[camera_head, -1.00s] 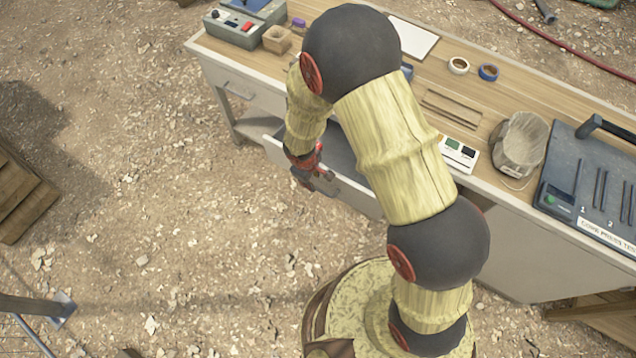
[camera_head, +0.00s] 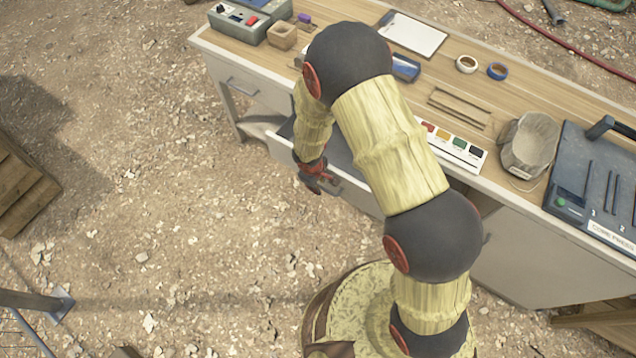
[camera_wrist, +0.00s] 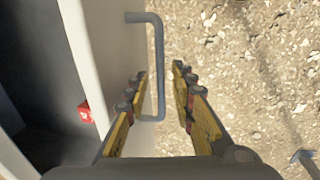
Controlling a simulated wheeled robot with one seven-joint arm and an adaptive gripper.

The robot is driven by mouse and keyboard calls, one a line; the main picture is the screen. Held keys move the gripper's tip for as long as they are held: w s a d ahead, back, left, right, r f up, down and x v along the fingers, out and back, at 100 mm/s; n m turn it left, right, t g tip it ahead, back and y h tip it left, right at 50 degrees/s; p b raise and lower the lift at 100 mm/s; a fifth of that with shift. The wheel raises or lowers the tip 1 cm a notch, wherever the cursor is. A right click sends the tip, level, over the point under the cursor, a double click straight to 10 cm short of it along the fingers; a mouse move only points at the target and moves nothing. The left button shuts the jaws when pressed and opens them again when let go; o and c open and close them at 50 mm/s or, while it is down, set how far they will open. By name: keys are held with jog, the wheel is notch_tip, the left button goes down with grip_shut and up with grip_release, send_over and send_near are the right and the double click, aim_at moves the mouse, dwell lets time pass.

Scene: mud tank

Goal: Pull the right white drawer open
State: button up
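The right white drawer (camera_head: 358,196) stands part way out of the bench, its dark inside partly hidden behind my arm in the head view. In the wrist view its pale front (camera_wrist: 97,45) and dark interior lie at the left. Its grey bar handle (camera_wrist: 158,55) runs between the two fingers of my gripper (camera_wrist: 160,72). The left finger is between the bar and the drawer front; the right finger is on the outer side. The fingers are apart, with a visible gap beside the bar. In the head view my gripper (camera_head: 317,180) is at the drawer front.
A small red item (camera_wrist: 84,112) lies in the drawer. The left drawer (camera_head: 245,87) is shut. The bench top (camera_head: 430,75) holds a clipboard, tape rolls, a bag and a press tester (camera_head: 590,185). Open gravel ground lies in front; wooden pallets (camera_head: 22,190) stand far left.

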grip_shut()
dwell(0.7)
